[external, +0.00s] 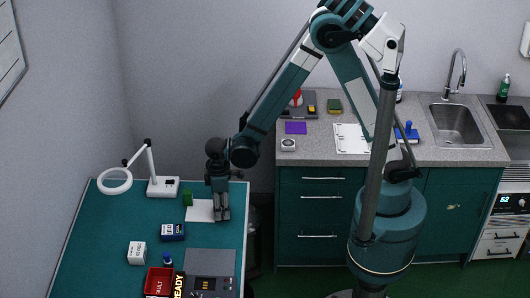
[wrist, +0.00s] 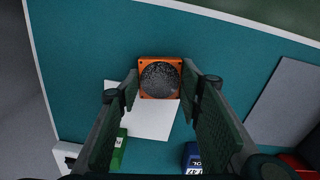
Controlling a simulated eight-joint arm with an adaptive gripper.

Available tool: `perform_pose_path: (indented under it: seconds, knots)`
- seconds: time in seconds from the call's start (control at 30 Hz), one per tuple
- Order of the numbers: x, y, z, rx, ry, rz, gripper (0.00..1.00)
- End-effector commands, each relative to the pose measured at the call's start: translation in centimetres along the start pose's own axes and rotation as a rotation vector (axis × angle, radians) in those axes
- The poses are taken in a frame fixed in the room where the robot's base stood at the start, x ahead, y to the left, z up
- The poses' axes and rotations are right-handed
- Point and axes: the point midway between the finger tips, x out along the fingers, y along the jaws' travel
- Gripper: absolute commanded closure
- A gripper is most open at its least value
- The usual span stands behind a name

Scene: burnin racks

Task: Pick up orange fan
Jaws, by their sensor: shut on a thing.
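The orange fan (wrist: 160,77) shows in the wrist view as a square orange frame around a dark, speckled round centre. It sits between the two fingertips of my gripper (wrist: 160,82), which is shut on it by its left and right sides. In the external view my gripper (external: 221,214) points down at the right part of the green table, beside a white sheet (external: 200,211). The fan cannot be made out there, hidden by the fingers. I cannot tell whether the fan is touching the table or lifted.
A green block (external: 188,198) and a blue box (external: 172,232) are near the gripper. A lamp (external: 163,187), a white box (external: 137,252), a red bin (external: 159,281) and a grey panel (external: 223,262) are also on the table. The table's right edge is close.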

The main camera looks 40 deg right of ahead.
Motion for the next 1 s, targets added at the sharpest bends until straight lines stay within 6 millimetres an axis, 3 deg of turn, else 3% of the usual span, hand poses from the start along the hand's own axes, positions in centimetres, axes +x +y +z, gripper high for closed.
perform_pose_path:
  seconds: [0.47, 1.0]
  knots:
    - [-1.6, 0.0, 0.0, 0.0, 0.0, 0.0, 0.76]
    - [-7.8, 0.1, 0.0, 0.0, 0.0, 0.0, 0.76]
